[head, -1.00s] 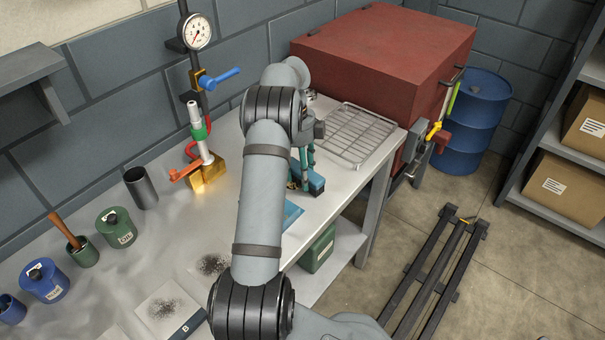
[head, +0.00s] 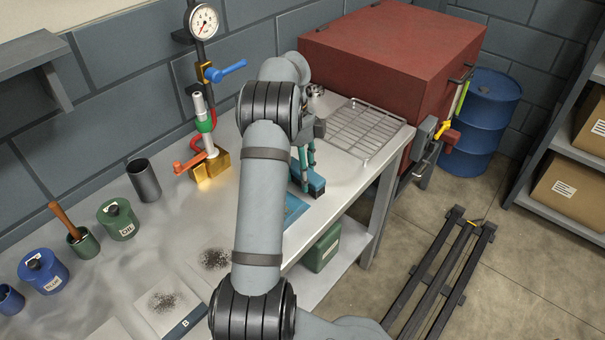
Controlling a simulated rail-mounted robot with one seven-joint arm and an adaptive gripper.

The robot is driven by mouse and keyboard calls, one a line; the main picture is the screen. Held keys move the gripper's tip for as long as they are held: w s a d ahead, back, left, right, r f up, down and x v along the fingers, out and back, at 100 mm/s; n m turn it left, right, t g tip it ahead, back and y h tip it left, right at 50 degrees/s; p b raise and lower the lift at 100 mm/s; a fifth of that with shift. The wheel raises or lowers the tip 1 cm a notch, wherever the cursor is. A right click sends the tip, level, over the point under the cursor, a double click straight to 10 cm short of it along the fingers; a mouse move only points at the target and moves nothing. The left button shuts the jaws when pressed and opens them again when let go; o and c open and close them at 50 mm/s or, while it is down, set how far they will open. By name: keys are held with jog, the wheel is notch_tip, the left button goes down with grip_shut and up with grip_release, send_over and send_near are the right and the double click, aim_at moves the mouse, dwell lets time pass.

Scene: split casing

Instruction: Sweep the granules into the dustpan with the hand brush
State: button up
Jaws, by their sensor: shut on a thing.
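My gripper (head: 306,158) is over the right part of the bench, partly hidden by my own arm. It is shut on a teal thing that looks like the hand brush (head: 315,184), whose lower end is at or just above the bench top; contact cannot be told. A flat blue piece, likely the dustpan (head: 296,207), lies just in front of it, mostly hidden behind my arm. Dark granules (head: 214,259) lie in a patch left of my arm. A second patch of granules (head: 168,301) lies on a pale plate marked B (head: 188,322).
A wire rack (head: 365,131) and a red box-like furnace (head: 395,55) stand at the right. A gauge stand (head: 204,22) with a brass base (head: 210,166) is at the back. A grey cup (head: 144,181), green pots (head: 117,219) and blue pots (head: 43,272) line the left.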

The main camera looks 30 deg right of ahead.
jog(key=shift+a, duration=0.15)
jog(key=shift+r+p, duration=2.35)
jog(key=shift+r, duration=1.2)
jog(key=shift+f, duration=0.1)
